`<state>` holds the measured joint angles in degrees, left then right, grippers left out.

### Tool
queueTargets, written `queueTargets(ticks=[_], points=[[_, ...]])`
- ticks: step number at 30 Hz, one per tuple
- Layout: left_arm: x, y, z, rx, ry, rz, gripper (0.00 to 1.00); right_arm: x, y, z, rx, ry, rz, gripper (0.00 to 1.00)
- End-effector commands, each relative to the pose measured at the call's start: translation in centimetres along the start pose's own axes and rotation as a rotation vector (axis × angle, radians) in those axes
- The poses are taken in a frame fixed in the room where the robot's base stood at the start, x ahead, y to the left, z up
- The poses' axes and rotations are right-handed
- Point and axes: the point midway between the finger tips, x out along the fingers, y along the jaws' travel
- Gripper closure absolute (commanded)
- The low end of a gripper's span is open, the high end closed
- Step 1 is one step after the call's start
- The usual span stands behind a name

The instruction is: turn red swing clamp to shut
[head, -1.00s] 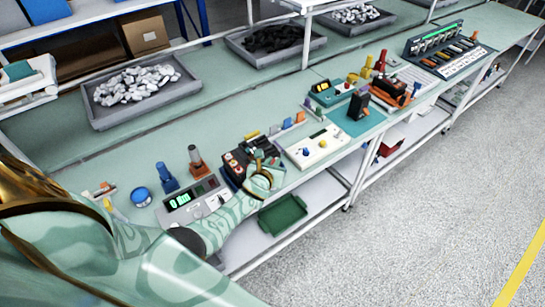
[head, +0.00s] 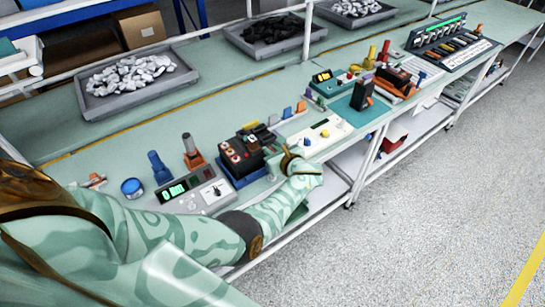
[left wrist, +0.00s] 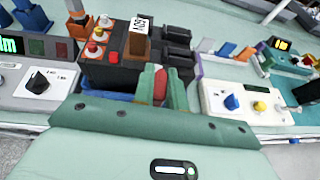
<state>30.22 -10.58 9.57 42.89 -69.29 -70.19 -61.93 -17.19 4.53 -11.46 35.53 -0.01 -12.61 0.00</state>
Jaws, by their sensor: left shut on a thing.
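The red swing clamp shows in the left wrist view as a small red piece (left wrist: 160,84) between the two green fingers of my left gripper (left wrist: 162,88). My left gripper is shut on it, at the front right of a black breaker block (left wrist: 113,62). The fingers and palm hide most of the clamp. In the head view the breaker block (head: 240,155) sits on a blue base (head: 242,179), with my left gripper (head: 285,160) at its right side. The clamp cannot be made out there. My right gripper is not in view.
Left of the block is a grey meter (head: 198,193) with a green display and a black knob. To the right is a white panel (head: 322,137) with coloured knobs. Grey bins of parts (head: 140,83) stand behind.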

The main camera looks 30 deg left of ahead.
Motion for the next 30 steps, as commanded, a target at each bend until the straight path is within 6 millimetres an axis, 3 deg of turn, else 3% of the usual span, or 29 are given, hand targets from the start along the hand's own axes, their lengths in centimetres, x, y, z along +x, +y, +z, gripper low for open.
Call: queueTargets(ticks=[6, 23, 24, 26, 30], points=[[0.1, -0.1, -0.1, -0.029, 0.0, 0.066, 1.0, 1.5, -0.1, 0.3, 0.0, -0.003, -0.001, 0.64], [0.0, 0.0, 0.2, -0.04, -0.003, 0.093, 1.0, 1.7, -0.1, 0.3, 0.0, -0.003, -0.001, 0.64], [0.0, 0.0, 0.3, -0.041, -0.004, 0.093, 0.78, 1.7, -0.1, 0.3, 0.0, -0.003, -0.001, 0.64], [0.0, 0.0, 0.2, -0.04, -0.003, 0.093, 0.65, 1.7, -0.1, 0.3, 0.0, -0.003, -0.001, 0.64], [0.0, 0.0, 0.2, -0.04, -0.002, 0.092, 0.65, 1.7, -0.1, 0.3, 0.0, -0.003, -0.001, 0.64]])
